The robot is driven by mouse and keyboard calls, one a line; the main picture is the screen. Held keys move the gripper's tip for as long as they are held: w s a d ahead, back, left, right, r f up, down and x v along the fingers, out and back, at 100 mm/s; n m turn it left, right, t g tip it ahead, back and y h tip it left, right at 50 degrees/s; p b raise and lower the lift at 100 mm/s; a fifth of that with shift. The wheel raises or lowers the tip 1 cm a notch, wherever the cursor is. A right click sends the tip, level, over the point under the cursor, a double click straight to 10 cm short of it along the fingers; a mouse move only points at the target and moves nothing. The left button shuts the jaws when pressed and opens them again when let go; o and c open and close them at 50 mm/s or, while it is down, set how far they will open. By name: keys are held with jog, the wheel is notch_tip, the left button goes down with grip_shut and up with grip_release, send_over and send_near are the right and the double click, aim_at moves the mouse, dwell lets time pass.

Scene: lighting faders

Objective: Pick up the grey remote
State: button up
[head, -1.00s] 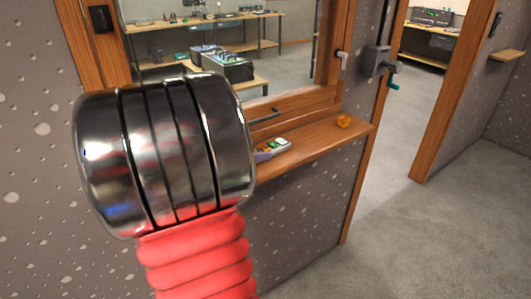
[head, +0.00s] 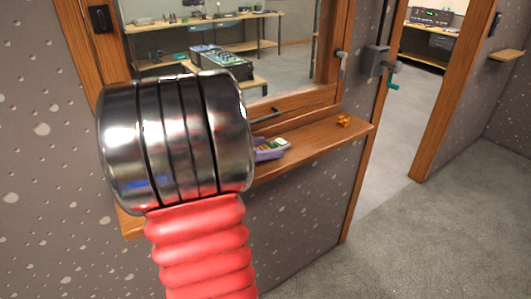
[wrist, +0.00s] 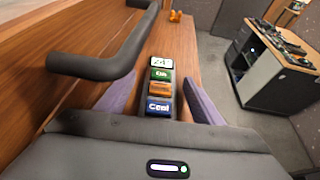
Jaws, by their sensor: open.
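The remote (wrist: 160,86) lies on the wooden shelf (wrist: 180,42). It has a small display reading 24 and green, orange and blue buttons. In the head view the remote (head: 281,143) is partly hidden by a purple finger. My gripper (wrist: 159,82) is open, with one purple finger on each side of the remote in the wrist view. I cannot tell whether the fingers touch it. The remote's near end is hidden by my gripper body.
A dark bar handle (wrist: 98,66) juts out over the shelf on the left in the wrist view. A small orange object (head: 343,121) sits at the shelf's far end. A window frame (head: 305,103) rises behind the shelf. Open floor (head: 420,240) lies to the right.

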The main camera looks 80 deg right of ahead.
jog(key=shift+c, duration=0.5)
jog(key=c, duration=1.1)
jog(key=shift+r, duration=0.1)
jog(key=shift+r, duration=0.55)
jog(key=shift+s+a+r, duration=0.15)
jog(key=s+a, duration=0.7)
jog(key=s, duration=0.1)
jog(key=s+a, duration=0.4)
jog(key=s, duration=0.1)
jog(key=shift+s+a, duration=0.1)
jog(key=shift+a, duration=0.2)
